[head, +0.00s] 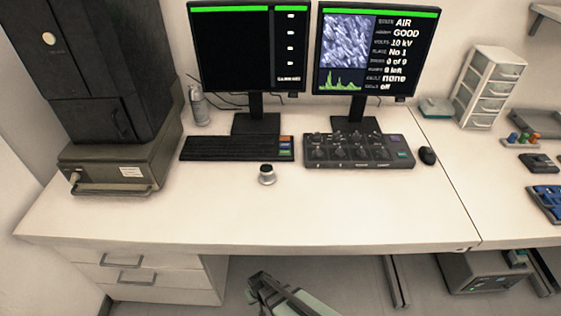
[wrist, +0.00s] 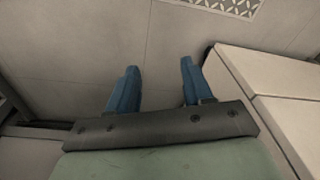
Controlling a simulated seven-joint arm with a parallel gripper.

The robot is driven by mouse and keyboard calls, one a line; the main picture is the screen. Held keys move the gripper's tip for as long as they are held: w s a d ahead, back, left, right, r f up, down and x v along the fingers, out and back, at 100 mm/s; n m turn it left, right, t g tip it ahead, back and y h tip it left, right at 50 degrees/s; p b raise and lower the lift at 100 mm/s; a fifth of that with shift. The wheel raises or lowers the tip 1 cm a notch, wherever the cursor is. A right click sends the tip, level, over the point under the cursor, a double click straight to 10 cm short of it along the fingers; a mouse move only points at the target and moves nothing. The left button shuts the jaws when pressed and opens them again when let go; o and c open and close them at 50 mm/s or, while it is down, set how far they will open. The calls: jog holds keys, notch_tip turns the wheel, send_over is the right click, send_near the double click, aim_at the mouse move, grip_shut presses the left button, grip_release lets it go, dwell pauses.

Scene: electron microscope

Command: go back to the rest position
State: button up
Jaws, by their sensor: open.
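My gripper is open and empty in the wrist view (wrist: 158,82), with its two blue fingers apart over the bare floor. In the head view my arm's end (head: 285,295) shows at the bottom edge, in front of the desk and below its front edge. The fingertips are not clearly visible there. The gripper touches nothing that I can see.
The white desk (head: 200,215) carries a small silver-topped cylinder (head: 267,174), a keyboard (head: 235,148), a control panel (head: 358,151), a mouse (head: 427,156) and two monitors. A drawer unit (head: 150,280) stands below left. The desk's front strip is clear.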

jog(key=s+d+r+m+g, duration=0.1)
jog(key=s+d+r+g, duration=0.1)
jog(key=s+d, duration=0.3)
jog(key=s+d+r+m+g, duration=0.1)
jog(key=s+d, duration=0.5)
jog(key=d, duration=0.6)
jog(key=s+d+r+m+g, duration=0.2)
jog(key=s+d+r+g, duration=0.1)
jog(key=s+d, duration=0.3)
jog(key=d+g, duration=0.1)
jog(key=d, duration=0.1)
jog(key=shift+d+r+g+h, duration=0.2)
jog(key=shift+d+g+h, duration=0.2)
